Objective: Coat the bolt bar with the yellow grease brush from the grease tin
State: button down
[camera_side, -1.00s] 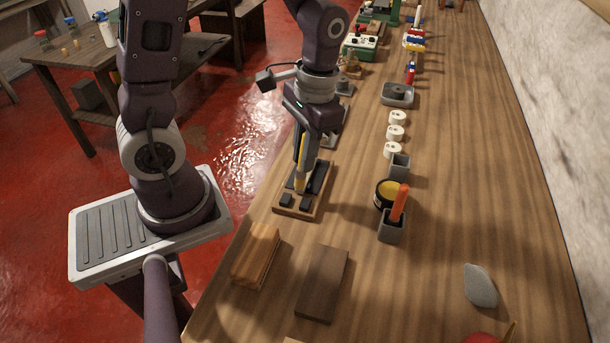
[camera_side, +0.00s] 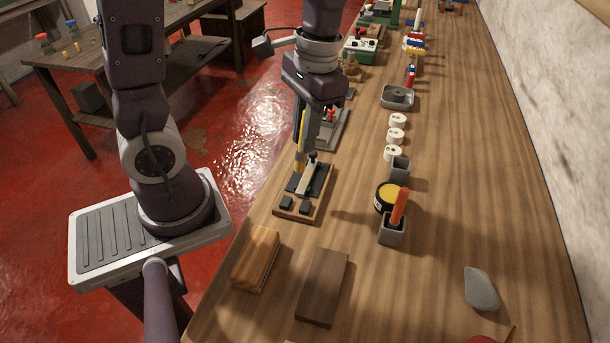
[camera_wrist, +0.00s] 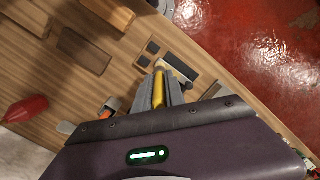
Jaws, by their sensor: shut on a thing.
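My gripper (camera_side: 306,142) is shut on the yellow grease brush (camera_side: 302,127), which points down. The brush also shows between my fingers in the wrist view (camera_wrist: 158,90). Its tip is near the far end of a wooden board (camera_side: 289,212) with black pads. The pale grey bolt bar (camera_side: 305,181) lies along the board between the pads, with a small dark knob at its far end. I cannot tell whether the tip touches anything. The grease tin (camera_side: 389,192), round and dark with yellow grease, stands open to the right of the board.
A grey holder (camera_side: 391,231) with an orange-handled tool (camera_side: 399,206) stands against the tin's near side. An empty-looking grey holder (camera_side: 399,168) stands behind it. A wood block (camera_side: 256,259) and a dark plank (camera_side: 322,286) lie in front. The bench's right side is mostly clear.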

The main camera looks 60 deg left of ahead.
aim_at(301, 170)
jog(key=shift+t, duration=0.7)
jog(key=shift+s+a+f, duration=0.1)
jog(key=shift+s+f, duration=0.15)
jog(key=shift+f, duration=0.95)
jog(key=shift+s+f, duration=0.25)
jog(key=shift+f, duration=0.9)
jog(key=shift+f, duration=0.65)
jog(key=shift+w, duration=0.1)
jog(key=shift+w+a+r, duration=0.1)
jog(key=shift+w+a, duration=0.4)
jog(key=shift+a, duration=0.1)
jog(key=shift+w+a, duration=0.55)
jog(key=shift+w+a, duration=0.1)
